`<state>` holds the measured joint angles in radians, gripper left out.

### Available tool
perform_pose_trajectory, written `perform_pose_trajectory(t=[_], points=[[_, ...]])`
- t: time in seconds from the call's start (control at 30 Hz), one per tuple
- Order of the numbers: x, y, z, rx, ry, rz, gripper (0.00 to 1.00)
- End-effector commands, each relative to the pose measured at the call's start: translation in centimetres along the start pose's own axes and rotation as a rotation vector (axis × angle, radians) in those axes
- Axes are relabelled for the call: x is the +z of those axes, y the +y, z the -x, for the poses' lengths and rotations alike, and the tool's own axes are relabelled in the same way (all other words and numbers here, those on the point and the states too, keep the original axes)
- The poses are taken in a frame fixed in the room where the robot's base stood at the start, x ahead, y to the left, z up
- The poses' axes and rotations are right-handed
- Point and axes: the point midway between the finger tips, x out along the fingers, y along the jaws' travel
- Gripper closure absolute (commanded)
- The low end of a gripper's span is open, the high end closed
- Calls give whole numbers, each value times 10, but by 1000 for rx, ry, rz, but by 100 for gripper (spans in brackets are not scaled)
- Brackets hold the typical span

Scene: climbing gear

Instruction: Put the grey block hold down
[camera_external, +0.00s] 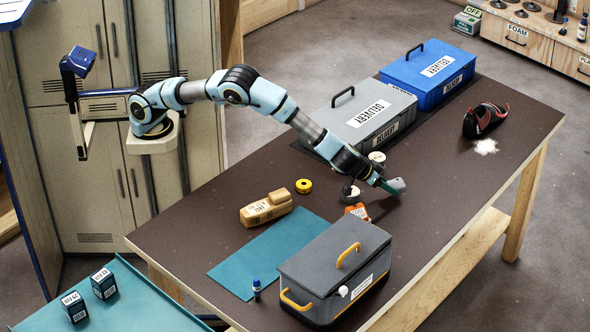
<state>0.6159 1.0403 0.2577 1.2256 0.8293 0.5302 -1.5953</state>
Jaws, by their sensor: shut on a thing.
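My gripper (386,184) reaches over the dark brown table from the upper left and is shut on the grey block hold (398,185). The hold is a small grey block that sticks out to the right of the fingers. It is close above the table top or touching it; I cannot tell which. The fingers hide part of it. An orange item (357,211) with a white label is on the table just left of and below my gripper.
A grey delivery box (375,105) and a blue one (432,68) stand behind. A dark toolbox (320,262), teal mat (250,262), tan labelled block (266,208) and yellow roll (303,186) are nearer. A dark red-trimmed bag (484,121) lies right, beside white powder (486,147). The table right of my gripper is clear.

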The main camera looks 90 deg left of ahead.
Motion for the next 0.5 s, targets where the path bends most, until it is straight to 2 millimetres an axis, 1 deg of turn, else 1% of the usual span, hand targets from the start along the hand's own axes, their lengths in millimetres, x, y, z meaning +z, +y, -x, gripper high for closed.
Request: perform_pose_trajectory(t=[0.1, 0.2, 0.5], points=[[12, -1, -12, -3, -2, -3, 100], [17, 0, -17, -1, 0, -2, 100], [19, 0, -19, -1, 0, -1, 100]])
